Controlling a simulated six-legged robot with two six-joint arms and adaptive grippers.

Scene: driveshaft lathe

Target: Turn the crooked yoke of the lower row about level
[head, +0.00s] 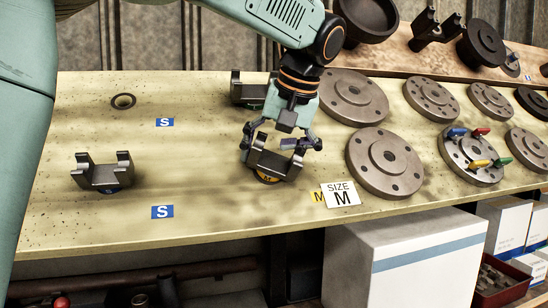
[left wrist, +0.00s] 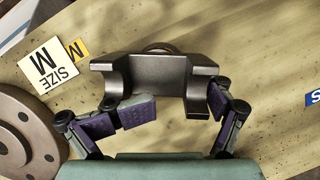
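A dark metal yoke (head: 275,164) with two upright prongs stands at the lower row near the size M sign, on a round base with a yellow mark. The left wrist view shows the yoke (left wrist: 160,78) ahead of the left gripper (left wrist: 183,97); the left finger pad overlaps one prong and the right pad is close beside the other. I cannot tell whether they touch. My right gripper is not in view.
Another yoke (head: 104,174) stands at the lower left, and one (head: 247,93) stands behind my left gripper. Round flanges (head: 384,162) lie close on the right. A size M sign (head: 341,194) stands at the board's front edge. The board left of the gripper is mostly clear.

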